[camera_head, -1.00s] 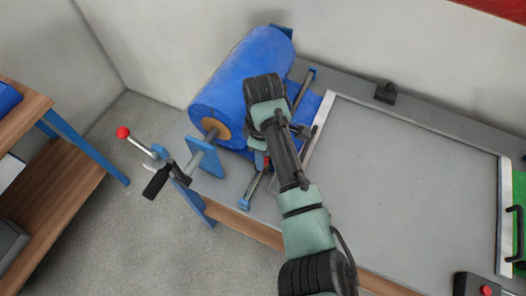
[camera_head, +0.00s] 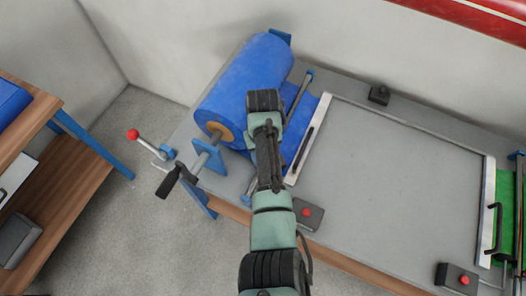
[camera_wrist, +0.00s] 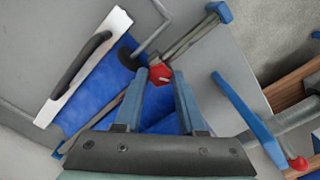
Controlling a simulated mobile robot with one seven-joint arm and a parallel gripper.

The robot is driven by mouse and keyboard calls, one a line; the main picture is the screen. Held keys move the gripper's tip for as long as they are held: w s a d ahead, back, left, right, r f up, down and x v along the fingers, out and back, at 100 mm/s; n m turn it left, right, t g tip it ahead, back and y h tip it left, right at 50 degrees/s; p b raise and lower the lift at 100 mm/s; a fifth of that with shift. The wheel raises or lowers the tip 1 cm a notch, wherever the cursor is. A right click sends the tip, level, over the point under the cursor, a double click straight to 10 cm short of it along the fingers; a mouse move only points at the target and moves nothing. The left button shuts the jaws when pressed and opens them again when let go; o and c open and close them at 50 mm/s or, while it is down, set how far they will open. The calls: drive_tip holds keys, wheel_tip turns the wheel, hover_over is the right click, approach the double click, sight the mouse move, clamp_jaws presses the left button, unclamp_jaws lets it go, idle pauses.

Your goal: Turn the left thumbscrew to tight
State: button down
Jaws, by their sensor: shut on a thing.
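In the wrist view my gripper (camera_wrist: 160,73) has its two blue fingers closing in on a small red thumbscrew head (camera_wrist: 159,75). The red head sits between the fingertips, at the end of a grey rail (camera_wrist: 188,38) beside the blue sheet (camera_wrist: 95,95). A light mark shows on the red head; I cannot read how tight it is. In the head view my arm (camera_head: 268,150) hides the gripper and the thumbscrew.
A large blue roll (camera_head: 247,85) lies left of my arm. A crank handle (camera_head: 178,180) and a red-ball lever (camera_head: 133,134) stick out at the left. A white bar with a black handle (camera_wrist: 85,65) is close to the fingers. A red-button box (camera_head: 308,214) stands right of my arm.

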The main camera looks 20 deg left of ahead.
drive_tip(key=m+p, duration=0.1)
drive_tip(key=m, duration=0.4)
drive_tip(key=shift+r+m+p, duration=0.1)
drive_tip(key=shift+m+p, duration=0.2)
drive_tip(key=m+p, duration=0.1)
drive_tip(key=m, duration=0.5)
drive_tip(key=shift+a, duration=0.1)
drive_tip(key=m, duration=0.6)
drive_tip(key=shift+w+m+p, duration=0.1)
drive_tip(key=shift+m+p, duration=0.25)
drive_tip(key=shift+m, duration=0.05)
drive_tip(key=m, duration=0.5)
drive_tip(key=shift+m, duration=0.6)
drive_tip(key=c, duration=0.5)
unclamp_jaws()
wheel_tip(320, 180, up, 13)
